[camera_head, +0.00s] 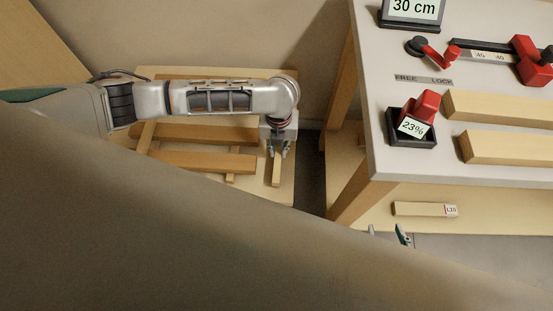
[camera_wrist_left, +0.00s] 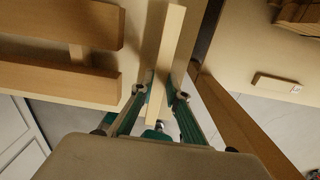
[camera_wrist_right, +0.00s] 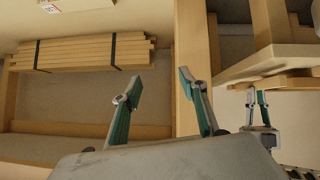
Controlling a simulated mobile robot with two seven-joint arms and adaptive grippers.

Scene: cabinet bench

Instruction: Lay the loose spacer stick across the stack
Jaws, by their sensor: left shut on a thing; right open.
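The spacer stick (camera_head: 276,173) is a pale, narrow wooden bar. My left gripper (camera_head: 279,146) is shut on it, just right of the stack's plank ends; it also shows between the fingers in the left wrist view (camera_wrist_left: 166,60). The stack's brown planks (camera_head: 203,162) lie apart, with thin crosswise sticks (camera_head: 232,177) under them; their ends show in the left wrist view (camera_wrist_left: 62,82). I cannot tell how high the held stick is above the pale board (camera_head: 285,190). My right gripper (camera_head: 388,234) is open and empty, low before the bench; it shows in the right wrist view (camera_wrist_right: 158,85).
A bench (camera_head: 374,110) stands right of the stack, its wooden leg (camera_head: 352,193) close to my left gripper. A labelled wooden piece (camera_head: 420,209) lies below. The right wrist view shows strapped sticks (camera_wrist_right: 85,53).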

